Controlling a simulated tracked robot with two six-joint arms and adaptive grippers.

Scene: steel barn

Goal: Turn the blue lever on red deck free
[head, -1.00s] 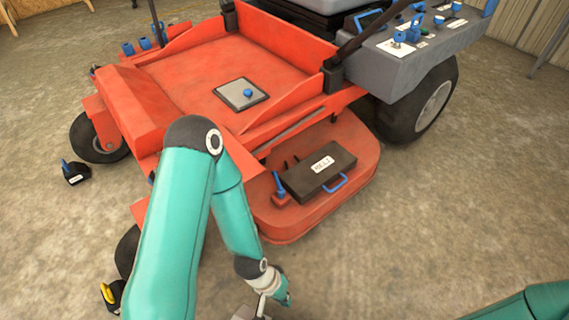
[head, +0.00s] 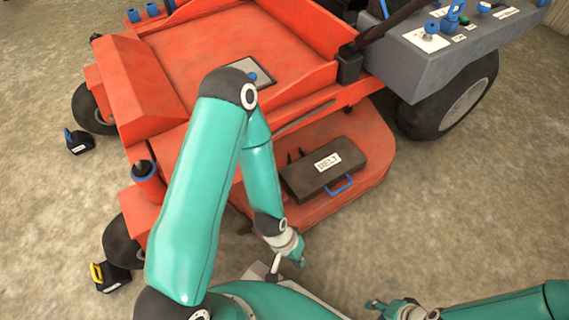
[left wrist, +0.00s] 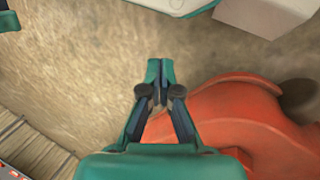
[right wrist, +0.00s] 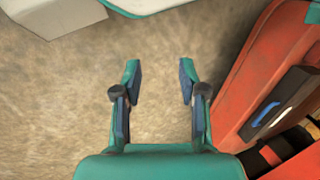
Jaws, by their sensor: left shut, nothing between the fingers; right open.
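The red deck (head: 378,150) juts from the side of the red mower. The blue lever is hidden behind my left forearm in the head view and cannot be made out elsewhere. My left gripper (head: 301,263) is shut and empty, in front of the deck's near edge. In the left wrist view its fingertips (left wrist: 155,88) meet beside the red deck (left wrist: 240,95). My right gripper (head: 372,304) is at the bottom of the head view, apart from the deck. In the right wrist view its fingers (right wrist: 160,85) are open, with only bare floor between them.
A dark box labelled BELT (head: 322,168) with a blue handle lies on the deck. A grey console (head: 440,50) with blue controls is at the upper right. A black block with a yellow handle (head: 110,278) and one with a blue handle (head: 79,141) stand on the floor.

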